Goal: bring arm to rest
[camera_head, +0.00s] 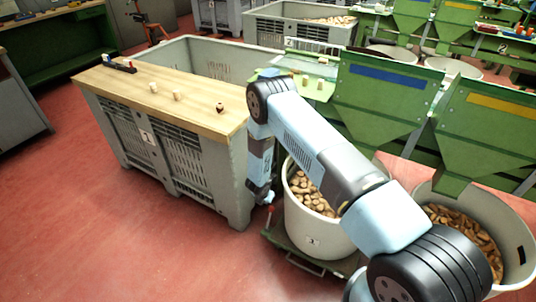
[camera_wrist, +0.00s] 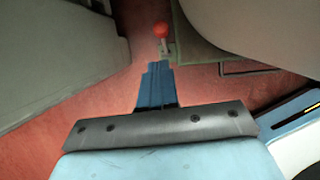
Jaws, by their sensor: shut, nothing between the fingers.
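My arm (camera_head: 330,150) reaches from the lower right to a bend beside the wooden board, then hangs down between the grey crate and a round white bin. My gripper (camera_head: 264,197) is at its lower end, pointing down, small and partly unclear in the head view. In the wrist view my gripper (camera_wrist: 158,66) shows its blue fingers together with nothing between them, above the red floor. A red knob (camera_wrist: 161,30) on a lever shows just beyond the fingertips; I cannot tell the gap between them.
The grey crate (camera_head: 240,180) with a wooden board (camera_head: 130,88) stands left, with several small stoppers on the board. The white bin (camera_head: 325,235) of corks stands close right, on a green wheeled base. Green machines (camera_head: 375,100) stand behind. The red floor (camera_head: 110,230) at front left is clear.

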